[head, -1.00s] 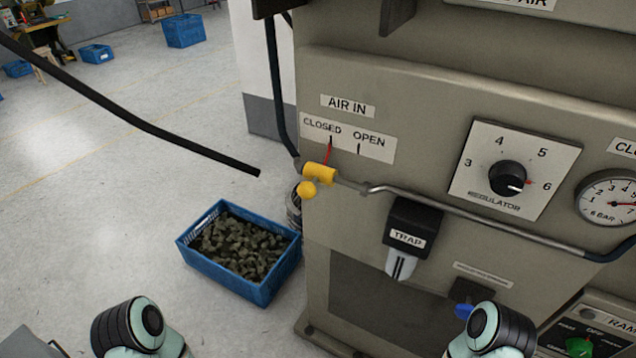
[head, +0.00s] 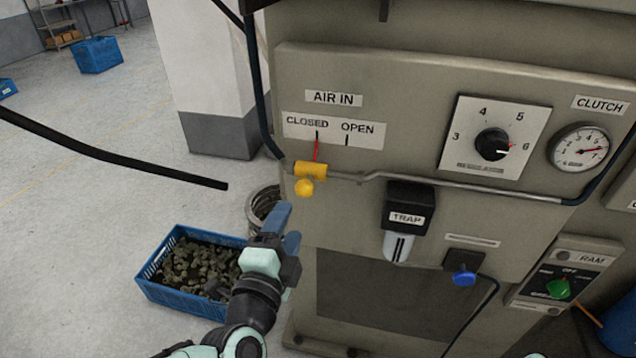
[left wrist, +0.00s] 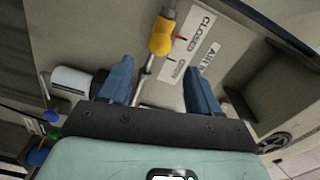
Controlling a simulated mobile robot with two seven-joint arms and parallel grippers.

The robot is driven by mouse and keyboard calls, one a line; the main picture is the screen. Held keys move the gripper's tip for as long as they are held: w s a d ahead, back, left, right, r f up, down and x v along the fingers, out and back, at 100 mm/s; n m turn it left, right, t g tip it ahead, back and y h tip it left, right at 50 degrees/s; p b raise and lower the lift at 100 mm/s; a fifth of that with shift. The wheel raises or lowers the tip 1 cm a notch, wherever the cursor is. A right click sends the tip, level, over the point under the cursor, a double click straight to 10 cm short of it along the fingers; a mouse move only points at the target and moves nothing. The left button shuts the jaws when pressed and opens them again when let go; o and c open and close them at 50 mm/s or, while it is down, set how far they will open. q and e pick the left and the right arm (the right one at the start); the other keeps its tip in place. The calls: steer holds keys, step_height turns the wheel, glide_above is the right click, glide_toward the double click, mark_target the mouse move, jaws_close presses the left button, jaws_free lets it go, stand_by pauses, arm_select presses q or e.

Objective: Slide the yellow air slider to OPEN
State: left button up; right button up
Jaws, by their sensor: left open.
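The yellow air slider (head: 311,169) sits on the pipe under the AIR IN label, with a round yellow knob (head: 304,187) hanging below it. Its red pointer (head: 316,150) lines up with the CLOSED mark on the label plate (head: 334,129); the OPEN mark is to the right. My left gripper (head: 281,222) is just below and left of the slider, apart from it, with its blue fingers pointing up. In the left wrist view, the fingers (left wrist: 160,85) are open and empty, and the yellow slider (left wrist: 162,36) shows beyond them. My right gripper is not in view.
A pipe (head: 450,185) runs right from the slider. The black trap (head: 409,205), regulator dial (head: 492,143), and pressure gauge (head: 580,149) are on the panel. A blue crate (head: 190,303) of dark pieces stands on the floor behind my left arm. A black bar (head: 120,160) crosses at left.

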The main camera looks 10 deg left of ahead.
mark_target(308, 179)
arm_select(q)
steer(key=w, duration=0.4)
steer(key=w+p, duration=0.1)
steer(key=w, duration=0.8)
steer(key=shift+w+d, duration=0.25)
steer(key=shift+d, duration=0.05)
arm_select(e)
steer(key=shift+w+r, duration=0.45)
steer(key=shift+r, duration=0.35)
